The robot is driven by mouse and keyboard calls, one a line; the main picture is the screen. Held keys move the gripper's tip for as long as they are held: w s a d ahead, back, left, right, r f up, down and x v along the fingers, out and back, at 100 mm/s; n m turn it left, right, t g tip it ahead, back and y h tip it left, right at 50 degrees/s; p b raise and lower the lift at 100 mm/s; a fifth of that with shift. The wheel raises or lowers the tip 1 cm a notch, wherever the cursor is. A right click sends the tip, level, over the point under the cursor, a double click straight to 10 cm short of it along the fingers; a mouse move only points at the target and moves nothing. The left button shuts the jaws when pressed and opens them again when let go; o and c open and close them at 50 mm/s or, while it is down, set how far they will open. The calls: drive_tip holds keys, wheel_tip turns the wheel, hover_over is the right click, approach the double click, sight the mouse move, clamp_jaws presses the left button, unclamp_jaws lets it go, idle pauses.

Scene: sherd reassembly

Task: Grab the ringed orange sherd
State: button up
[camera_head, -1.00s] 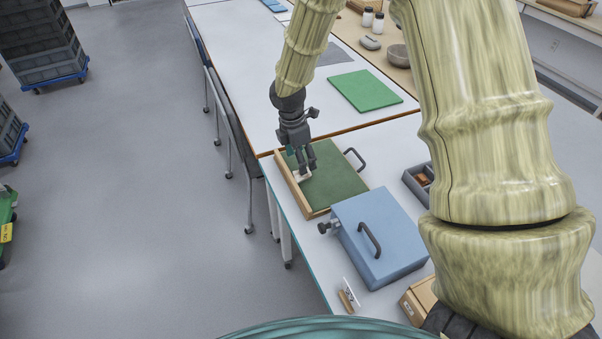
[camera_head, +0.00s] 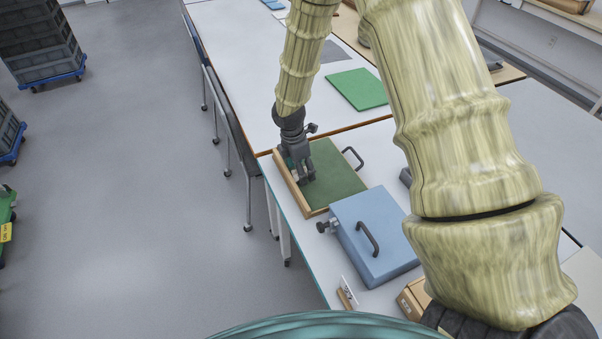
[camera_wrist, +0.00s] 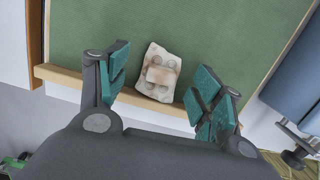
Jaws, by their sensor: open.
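A pale cream sherd with brownish-orange markings (camera_wrist: 158,72) lies on the green lining of a wooden-edged tray (camera_head: 340,184), close to the tray's wooden rim. I cannot make out clear rings on it. My gripper (camera_wrist: 163,88) is open, with one teal-padded finger on each side of the sherd in the wrist view. The fingers look apart from the sherd, and how far above the lining they are is hard to tell. In the head view my gripper (camera_head: 303,178) is over the tray's left part and largely hides the sherd.
A blue box with a dark handle (camera_head: 372,240) stands right beside the tray, and it also shows in the wrist view (camera_wrist: 297,85). A green mat (camera_head: 357,89) lies on the table behind. The rest of the tray's green lining is bare.

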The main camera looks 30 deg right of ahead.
drive_tip(key=c, duration=1.1)
drive_tip(key=shift+r, duration=0.1)
